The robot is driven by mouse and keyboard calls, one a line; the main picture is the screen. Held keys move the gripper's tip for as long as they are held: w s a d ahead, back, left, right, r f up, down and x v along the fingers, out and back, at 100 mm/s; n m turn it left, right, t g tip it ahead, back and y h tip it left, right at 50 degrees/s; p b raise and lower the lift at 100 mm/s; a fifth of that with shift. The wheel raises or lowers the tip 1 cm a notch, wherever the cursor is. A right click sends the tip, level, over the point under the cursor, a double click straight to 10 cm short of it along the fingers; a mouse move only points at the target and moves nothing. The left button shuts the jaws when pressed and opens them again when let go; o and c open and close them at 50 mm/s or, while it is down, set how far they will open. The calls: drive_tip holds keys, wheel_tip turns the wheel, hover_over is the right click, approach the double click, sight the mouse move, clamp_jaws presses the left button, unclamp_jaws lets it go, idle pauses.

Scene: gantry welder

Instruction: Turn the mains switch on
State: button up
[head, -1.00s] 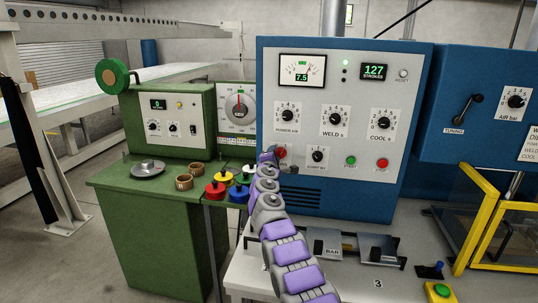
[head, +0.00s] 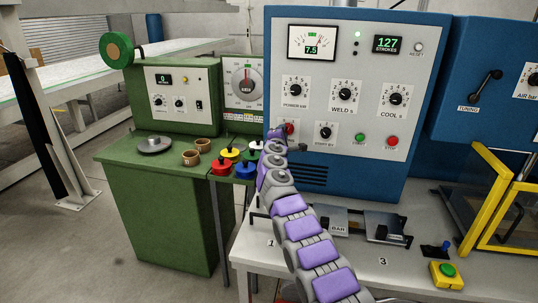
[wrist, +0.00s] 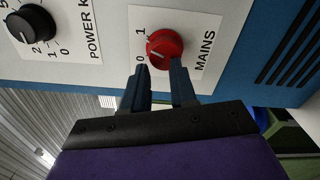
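The mains switch is a red rotary knob (wrist: 165,48) on a white plate marked MAINS, 0 and 1, in the wrist view. Its pale pointer mark appears to face the 0. The same red knob (head: 290,128) shows at the lower left of the blue welder panel in the head view, partly covered by my arm. My gripper (wrist: 160,73) is open, with its two dark fingers apart at the near edge of the knob, one towards each side. Whether the fingertips touch the knob cannot be told. In the head view my gripper (head: 284,138) is small and partly hidden.
The power knob (head: 295,90) is above the mains switch, and another black knob (head: 325,132) is to its right. Green (head: 360,138) and red (head: 392,141) buttons sit further right. The bench (head: 290,255) lies below my arm.

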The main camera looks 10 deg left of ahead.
drive_tip(key=o, duration=0.3)
drive_tip(key=shift+w+d+f+h, duration=0.15)
drive_tip(key=shift+d+f, duration=0.25)
drive_tip(key=shift+d, duration=0.2)
drive_tip(key=shift+w+d+f+h, duration=0.15)
drive_tip(key=shift+d+f, duration=0.2)
drive_tip(key=shift+d, duration=0.25)
drive_tip(key=shift+w+d+f+b, duration=0.1)
drive_tip(key=shift+w+f+b, duration=0.1)
drive_tip(key=shift+f+b, duration=0.1)
drive_tip(key=s+a+r+b, duration=0.2)
drive_tip(key=s+a, duration=0.1)
drive_tip(key=s, duration=1.5)
drive_tip(key=shift+s+a, duration=0.15)
drive_tip(key=shift+a, duration=0.05)
